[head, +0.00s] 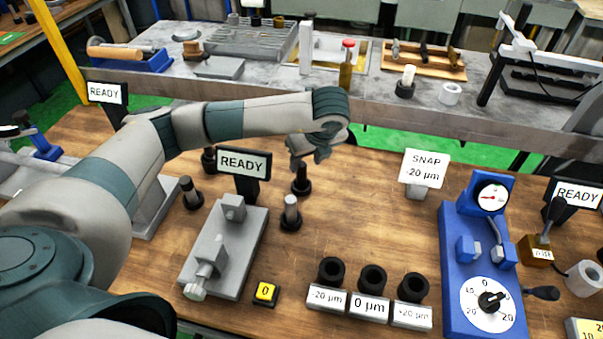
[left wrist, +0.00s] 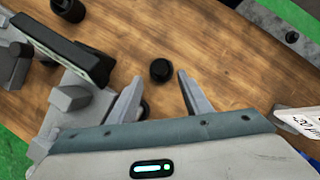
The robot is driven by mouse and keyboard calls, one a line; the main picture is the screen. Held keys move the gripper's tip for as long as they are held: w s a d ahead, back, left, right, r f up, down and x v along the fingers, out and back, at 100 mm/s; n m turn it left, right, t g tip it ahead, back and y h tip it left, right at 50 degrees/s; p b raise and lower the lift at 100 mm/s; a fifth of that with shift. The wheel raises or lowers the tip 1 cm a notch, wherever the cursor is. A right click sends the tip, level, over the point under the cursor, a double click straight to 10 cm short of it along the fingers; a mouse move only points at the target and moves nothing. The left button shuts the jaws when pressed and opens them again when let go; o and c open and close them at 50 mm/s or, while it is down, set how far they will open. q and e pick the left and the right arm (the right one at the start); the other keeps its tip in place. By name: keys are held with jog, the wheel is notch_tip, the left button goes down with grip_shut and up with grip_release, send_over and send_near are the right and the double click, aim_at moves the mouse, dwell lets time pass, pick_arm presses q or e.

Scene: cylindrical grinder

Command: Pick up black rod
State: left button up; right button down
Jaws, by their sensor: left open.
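A black rod (head: 302,182) stands upright on a black base on the wooden table, right of the READY sign. My left gripper (head: 317,158) hangs just above it and partly covers its top in the head view. In the left wrist view my left gripper (left wrist: 155,92) is open, and the black rod (left wrist: 160,70) shows from above, apart from the fingers and just ahead of the gap between them. A grey-topped rod (head: 290,212) stands nearer the front. Other dark rods stand at left, one (head: 209,160) partly behind my arm and one (head: 190,192) in front of it. My right gripper is not seen.
A yellow button (head: 265,292), several black rings behind labels (head: 369,307), a SNAP sign (head: 424,170) and a blue gauge (head: 478,270) stand around. Bare wood lies right of the rod.

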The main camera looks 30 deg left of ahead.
aim_at(303, 167)
pick_arm(q)
jog(key=shift+x, duration=1.4)
jog(key=shift+p, duration=0.35)
jog(key=shift+p+x, duration=0.8)
jog(key=shift+p, duration=0.1)
jog(key=shift+p+x, duration=0.55)
jog(key=shift+x, duration=0.5)
jog(key=shift+w+a+f, duration=0.25)
jog(key=shift+a+f, duration=0.05)
jog(key=shift+f, duration=0.3)
grip_shut()
